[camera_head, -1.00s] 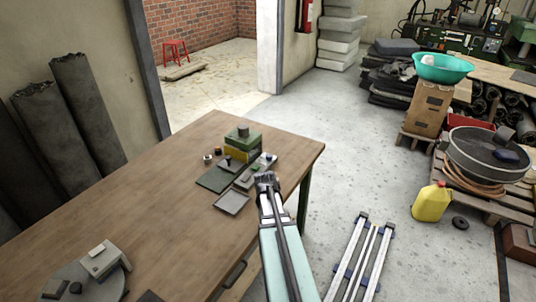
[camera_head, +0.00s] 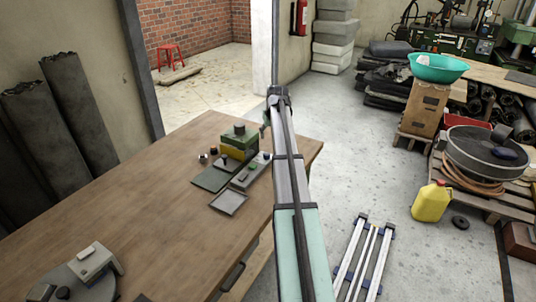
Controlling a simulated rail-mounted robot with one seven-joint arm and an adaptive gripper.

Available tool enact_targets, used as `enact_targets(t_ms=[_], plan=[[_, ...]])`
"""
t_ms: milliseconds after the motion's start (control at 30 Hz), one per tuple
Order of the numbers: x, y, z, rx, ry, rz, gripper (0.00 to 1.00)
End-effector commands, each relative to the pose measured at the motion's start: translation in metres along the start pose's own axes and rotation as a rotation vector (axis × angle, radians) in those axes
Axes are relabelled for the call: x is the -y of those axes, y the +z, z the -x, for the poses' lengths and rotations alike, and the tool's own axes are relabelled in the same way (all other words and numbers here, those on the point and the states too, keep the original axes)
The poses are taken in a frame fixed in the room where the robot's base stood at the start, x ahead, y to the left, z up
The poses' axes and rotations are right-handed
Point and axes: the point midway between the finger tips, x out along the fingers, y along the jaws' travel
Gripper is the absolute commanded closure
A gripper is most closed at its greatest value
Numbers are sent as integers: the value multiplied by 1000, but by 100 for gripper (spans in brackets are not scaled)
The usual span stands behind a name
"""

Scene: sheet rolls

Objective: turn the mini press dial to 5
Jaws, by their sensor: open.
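The mini press (camera_head: 238,142), a small green and yellow machine, stands on the far right part of the wooden table. A grey control strip (camera_head: 250,172) with small buttons or knobs lies in front of it. The dial is too small to tell apart, and its setting cannot be read. My gripper (camera_head: 265,124) is just right of the press, at the far end of my arm. It is mostly hidden by the arm, looks empty and is open. Whether it touches anything cannot be told.
A flat grey tray (camera_head: 229,202) and small round parts (camera_head: 208,154) lie by the press. A grey device (camera_head: 95,262) sits at the near left of the wooden table (camera_head: 150,215). The table's middle is clear. Ladder-like rails (camera_head: 365,258) lie on the floor at right.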

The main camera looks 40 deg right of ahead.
Motion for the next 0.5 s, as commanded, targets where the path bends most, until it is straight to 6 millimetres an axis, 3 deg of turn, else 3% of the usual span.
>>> enact_targets(t_ms=[500], plan=[[0,0,-100,4,0,1,41]])
